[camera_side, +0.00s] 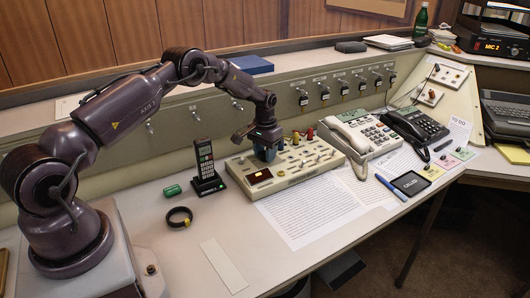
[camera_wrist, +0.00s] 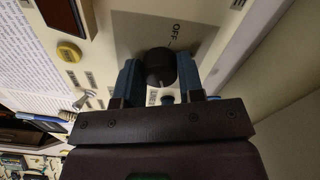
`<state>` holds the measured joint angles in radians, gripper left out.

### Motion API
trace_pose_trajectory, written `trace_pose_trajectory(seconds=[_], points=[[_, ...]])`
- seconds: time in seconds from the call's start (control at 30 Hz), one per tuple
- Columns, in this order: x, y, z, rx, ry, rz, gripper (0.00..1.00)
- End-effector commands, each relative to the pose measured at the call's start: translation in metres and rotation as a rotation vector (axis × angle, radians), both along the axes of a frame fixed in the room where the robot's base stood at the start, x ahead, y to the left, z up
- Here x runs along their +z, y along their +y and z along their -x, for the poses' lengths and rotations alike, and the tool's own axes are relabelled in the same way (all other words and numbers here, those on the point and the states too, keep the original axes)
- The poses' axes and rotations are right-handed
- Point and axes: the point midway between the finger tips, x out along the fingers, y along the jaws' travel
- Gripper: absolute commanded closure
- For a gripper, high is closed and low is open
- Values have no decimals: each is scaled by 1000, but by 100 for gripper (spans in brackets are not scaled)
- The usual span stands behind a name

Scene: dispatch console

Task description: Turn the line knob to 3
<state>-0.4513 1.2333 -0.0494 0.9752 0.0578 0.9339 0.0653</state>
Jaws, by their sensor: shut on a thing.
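A round black knob (camera_wrist: 159,64) stands on a grey plate with the printed word OFF (camera_wrist: 174,32) beyond it; I take it for the line knob. A pale mark shows on its near side. The digits around it are mostly hidden, so I cannot read its setting. My gripper (camera_wrist: 160,76) has one blue finger on each side of the knob and is shut on it. In the side view my gripper (camera_side: 266,152) points down onto the cream control box (camera_side: 287,181), hiding the knob.
A yellow button (camera_wrist: 69,52) and a small metal toggle (camera_wrist: 83,99) are left of the fingers in the wrist view. In the side view a cordless handset (camera_side: 205,163) stands left of the box, a white phone (camera_side: 357,135) right. A printed sheet (camera_side: 312,210) lies in front.

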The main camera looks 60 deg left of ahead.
Motion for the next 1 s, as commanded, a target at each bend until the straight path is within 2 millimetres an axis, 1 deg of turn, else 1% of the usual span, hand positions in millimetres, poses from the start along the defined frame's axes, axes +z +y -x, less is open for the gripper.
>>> trace_pose_trajectory(seconds=[0.3, 0.73, 0.77, 0.8, 0.83, 0.87, 1.0], points=[[1, 0, 0, -82, 1, 1, 88], [1, 0, 0, -91, 1, 0, 88], [1, 0, 0, -91, 1, 0, 60], [1, 0, 0, -91, 1, 0, 51], [1, 0, 0, -90, 1, 0, 44], [1, 0, 0, -90, 1, 0, 39], [0, 0, 0, -89, 1, 0, 39]])
